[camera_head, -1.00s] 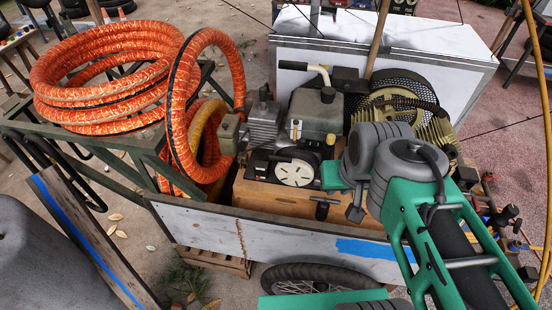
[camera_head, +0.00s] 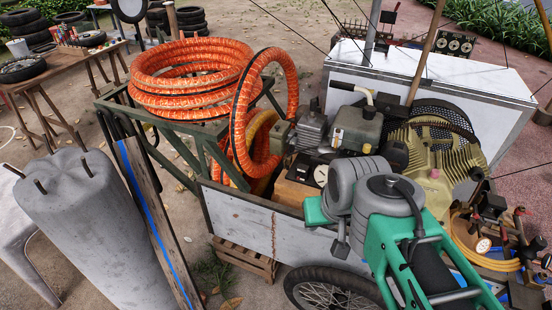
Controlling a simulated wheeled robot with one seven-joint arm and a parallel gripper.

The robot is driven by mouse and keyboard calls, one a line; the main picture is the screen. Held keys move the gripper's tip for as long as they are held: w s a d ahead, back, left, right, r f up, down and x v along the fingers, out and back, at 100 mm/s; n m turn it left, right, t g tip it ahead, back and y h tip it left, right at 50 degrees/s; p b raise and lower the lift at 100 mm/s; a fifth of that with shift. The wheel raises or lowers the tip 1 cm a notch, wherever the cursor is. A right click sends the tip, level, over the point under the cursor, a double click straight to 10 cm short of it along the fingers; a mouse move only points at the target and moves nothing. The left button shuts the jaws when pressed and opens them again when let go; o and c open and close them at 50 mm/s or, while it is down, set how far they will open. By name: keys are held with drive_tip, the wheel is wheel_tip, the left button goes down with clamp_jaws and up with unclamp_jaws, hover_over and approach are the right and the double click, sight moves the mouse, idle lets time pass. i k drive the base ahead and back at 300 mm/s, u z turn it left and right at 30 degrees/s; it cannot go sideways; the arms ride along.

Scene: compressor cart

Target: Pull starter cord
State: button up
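The compressor engine (camera_head: 355,128) sits in the cart (camera_head: 250,222), above a brown wooden box (camera_head: 296,190). The pale round starter disc (camera_head: 321,174) on the engine's front is partly covered by my arm. The black T-shaped handle in front of it, seen earlier, is hidden now, and no cord can be made out. My green and grey arm reaches in from the lower right. A dark part of my gripper (camera_head: 339,247) shows in front of the cart's side panel. Its fingers are mostly hidden, so I cannot tell whether they hold the handle.
A coiled orange hose (camera_head: 190,78) lies on the green rack at left. The cart's wheel (camera_head: 330,292) is at the bottom. A grey cylinder (camera_head: 85,225) and an upright plank (camera_head: 155,225) stand at left. A yellow hose (camera_head: 480,262) and fittings lie at right.

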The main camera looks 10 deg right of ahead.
sight(313, 159)
drive_tip(key=u, duration=1.6)
drive_tip(key=k, duration=0.65)
drive_tip(key=z, duration=0.4)
drive_tip(key=i, duration=1)
